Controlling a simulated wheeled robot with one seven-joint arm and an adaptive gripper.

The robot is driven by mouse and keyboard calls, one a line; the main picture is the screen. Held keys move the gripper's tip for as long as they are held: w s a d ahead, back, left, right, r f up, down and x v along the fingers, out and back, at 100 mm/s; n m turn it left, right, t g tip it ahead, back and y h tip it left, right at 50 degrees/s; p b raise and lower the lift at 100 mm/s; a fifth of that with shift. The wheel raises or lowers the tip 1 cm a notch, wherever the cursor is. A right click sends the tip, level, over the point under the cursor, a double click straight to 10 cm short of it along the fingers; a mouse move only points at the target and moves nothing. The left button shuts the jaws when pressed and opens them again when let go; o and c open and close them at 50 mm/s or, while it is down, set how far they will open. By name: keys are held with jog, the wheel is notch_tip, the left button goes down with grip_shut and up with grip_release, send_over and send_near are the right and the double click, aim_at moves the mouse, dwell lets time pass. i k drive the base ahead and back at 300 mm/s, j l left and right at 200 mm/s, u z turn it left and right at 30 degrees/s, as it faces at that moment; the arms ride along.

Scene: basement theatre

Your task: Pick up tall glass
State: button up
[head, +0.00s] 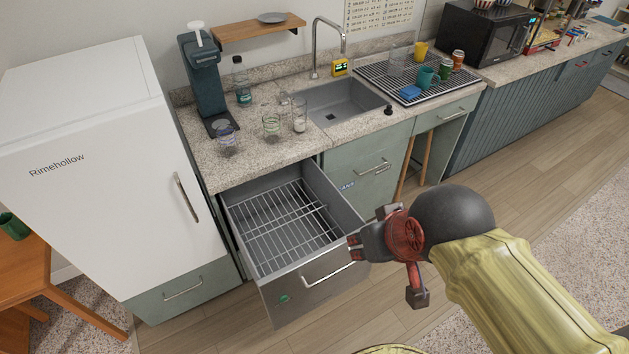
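Several clear glasses stand on the granite counter left of the sink. One (227,141) is at the front beside the dark dispenser, one (271,126) is further right, and a narrow one (300,114) stands by the sink edge with another partly behind it. Another tall clear glass (397,62) stands on the drying rack. I cannot tell for sure which is the tallest. My gripper (384,268) is in front of the open drawer, low and right of the counter glasses, well apart from all of them. Its fingers look spread, with nothing visible between them.
A drawer with a wire rack (285,225) is pulled out below the counter. A white fridge (105,150) stands left. A dark dispenser (203,82) and a bottle (241,82) stand behind the glasses. The sink (340,104) and drying rack (455,82) lie right.

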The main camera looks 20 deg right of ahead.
aim_at(299, 116)
jog(key=i+l+z, duration=0.15)
jog(key=i+l, duration=0.15)
jog(key=l, duration=0.25)
jog(key=i+l+z, duration=0.15)
jog(key=i+l, duration=0.2)
jog(key=l, duration=0.15)
jog(key=i+l+z, duration=0.1)
jog(key=i+l, duration=0.15)
jog(key=i, duration=0.15)
jog(key=i+l, duration=0.2)
jog(key=i, duration=0.25)
jog(key=z, duration=0.05)
